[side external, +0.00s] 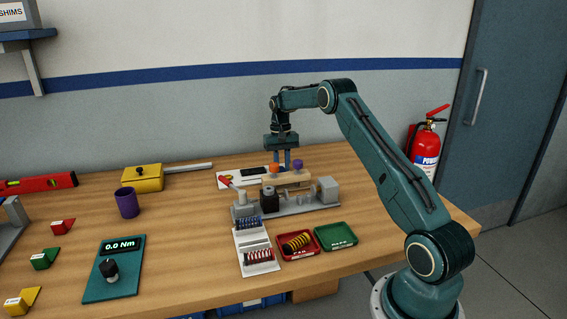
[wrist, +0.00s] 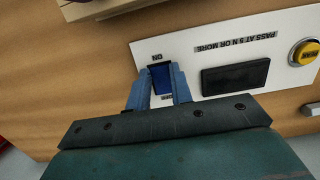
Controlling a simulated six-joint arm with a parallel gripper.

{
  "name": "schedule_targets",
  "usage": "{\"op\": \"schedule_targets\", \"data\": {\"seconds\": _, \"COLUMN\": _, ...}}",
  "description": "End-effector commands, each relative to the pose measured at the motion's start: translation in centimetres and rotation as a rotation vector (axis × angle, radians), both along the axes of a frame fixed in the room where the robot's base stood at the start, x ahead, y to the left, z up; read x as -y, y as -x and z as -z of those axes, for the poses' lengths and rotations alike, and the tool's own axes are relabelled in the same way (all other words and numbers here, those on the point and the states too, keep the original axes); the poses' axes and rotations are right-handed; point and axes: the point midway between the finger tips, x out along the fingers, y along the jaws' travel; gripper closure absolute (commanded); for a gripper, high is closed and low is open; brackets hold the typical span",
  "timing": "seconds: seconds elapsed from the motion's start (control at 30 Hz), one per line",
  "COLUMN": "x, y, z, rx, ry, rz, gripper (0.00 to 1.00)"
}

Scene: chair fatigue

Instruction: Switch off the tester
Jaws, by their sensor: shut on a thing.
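The tester's white panel (wrist: 215,50) lies flat on the bench. In the wrist view it carries a dark blue rocker switch (wrist: 161,80), labelled ON at one end and OFF at the end nearer my gripper body. My gripper (wrist: 160,70) has its two blue fingers on either side of the switch, shut on it. Which way the rocker is tipped I cannot tell. The panel's display (wrist: 235,77) looks dark, and a yellow RUN button (wrist: 304,52) sits beyond it. In the side view my gripper (side external: 281,164) points down behind the test fixture, which hides its fingertips.
Red (side external: 290,257) and green (side external: 335,237) trays and a white spring rack (side external: 243,238) lie nearer. A torque tester (side external: 113,280), purple cup (side external: 127,202) and yellow box (side external: 143,178) stand left.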

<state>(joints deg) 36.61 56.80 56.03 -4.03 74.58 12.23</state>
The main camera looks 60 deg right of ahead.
Motion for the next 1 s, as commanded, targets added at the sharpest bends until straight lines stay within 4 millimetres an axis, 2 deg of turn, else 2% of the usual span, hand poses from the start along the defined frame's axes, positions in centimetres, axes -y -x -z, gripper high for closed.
{"op": "schedule_targets", "data": {"seconds": 0.1, "x": 0.0, "y": -0.1, "z": -0.1, "rx": 0.004, "ry": 0.002, "rz": -0.002, "gripper": 1.0}}
{"op": "schedule_targets", "data": {"seconds": 0.13, "x": 0.0, "y": -0.1, "z": -0.1, "rx": 0.004, "ry": 0.002, "rz": -0.002, "gripper": 0.76}}
{"op": "schedule_targets", "data": {"seconds": 0.23, "x": 0.0, "y": -0.1, "z": -0.1, "rx": 0.004, "ry": 0.002, "rz": -0.001, "gripper": 0.57}}
{"op": "schedule_targets", "data": {"seconds": 0.67, "x": 0.1, "y": -0.1, "z": -0.4, "rx": 0.003, "ry": 0.001, "rz": 0.0, "gripper": 0.56}}
{"op": "schedule_targets", "data": {"seconds": 0.87, "x": 0.2, "y": -0.2, "z": -1.9, "rx": 0.004, "ry": 0.003, "rz": 0.0, "gripper": 0.56}}
{"op": "schedule_targets", "data": {"seconds": 1.0, "x": 0.4, "y": -0.4, "z": -3.6, "rx": 0.004, "ry": 0.003, "rz": -0.001, "gripper": 0.56}}
